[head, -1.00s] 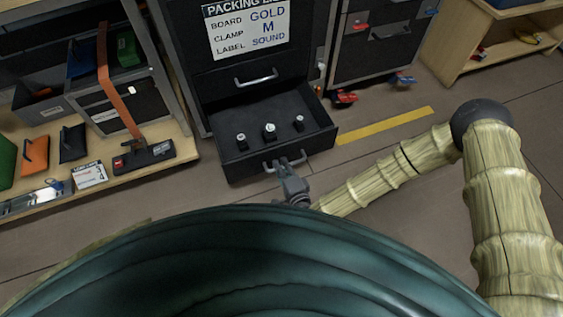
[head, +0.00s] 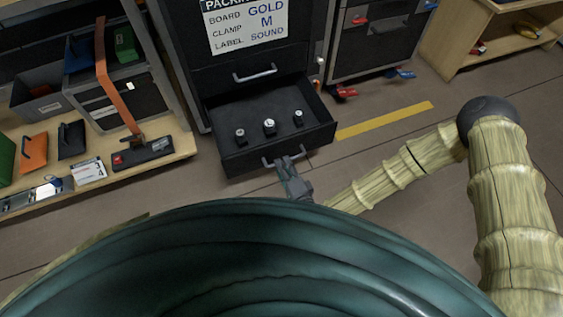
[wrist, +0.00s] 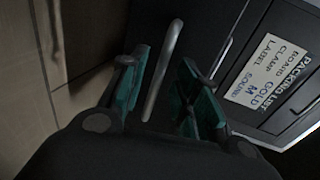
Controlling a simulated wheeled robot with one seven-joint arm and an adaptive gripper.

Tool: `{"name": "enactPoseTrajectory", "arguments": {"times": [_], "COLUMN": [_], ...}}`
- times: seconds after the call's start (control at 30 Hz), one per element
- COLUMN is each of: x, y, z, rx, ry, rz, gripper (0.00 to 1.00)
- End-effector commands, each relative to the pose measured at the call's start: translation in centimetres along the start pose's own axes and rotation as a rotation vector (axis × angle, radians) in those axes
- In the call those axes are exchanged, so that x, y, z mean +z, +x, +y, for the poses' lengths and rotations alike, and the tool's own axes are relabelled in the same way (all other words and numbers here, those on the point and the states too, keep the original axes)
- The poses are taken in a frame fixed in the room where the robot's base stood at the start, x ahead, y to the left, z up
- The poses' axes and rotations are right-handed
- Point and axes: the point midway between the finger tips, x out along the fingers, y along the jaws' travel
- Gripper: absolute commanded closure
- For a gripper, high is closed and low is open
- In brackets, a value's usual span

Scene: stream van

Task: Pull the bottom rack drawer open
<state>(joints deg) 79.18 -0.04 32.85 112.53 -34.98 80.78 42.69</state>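The bottom rack drawer (head: 232,162) stands pulled out of the black rack, with its inside showing. Three small dark knob-like items sit in it, the middle one (head: 269,126) marked with a white letter. The drawer's metal handle (head: 268,162) is on its front face. My gripper (head: 284,163) is at this handle, at its right part in the head view. In the wrist view, the teal fingers of my gripper (wrist: 160,88) are spread apart, with the bar handle (wrist: 165,62) between them. A gap shows beside the bar.
A closed drawer with a handle (head: 255,74) is above, under a packing list sign (head: 248,25). A wooden shelf (head: 185,147) with tools stands at left.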

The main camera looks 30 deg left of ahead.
Motion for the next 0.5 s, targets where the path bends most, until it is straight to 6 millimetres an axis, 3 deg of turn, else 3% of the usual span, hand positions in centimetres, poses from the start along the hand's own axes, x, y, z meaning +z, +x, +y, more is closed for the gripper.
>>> {"name": "enactPoseTrajectory", "arguments": {"times": [0.3, 0.5], "x": [0.0, 0.0], "y": [-5.9, -8.1], "z": [0.0, 0.0], "rx": [0.001, 0.000], "ry": [0.002, 0.001], "rz": [0.000, 0.001], "gripper": [0.68, 0.68]}}
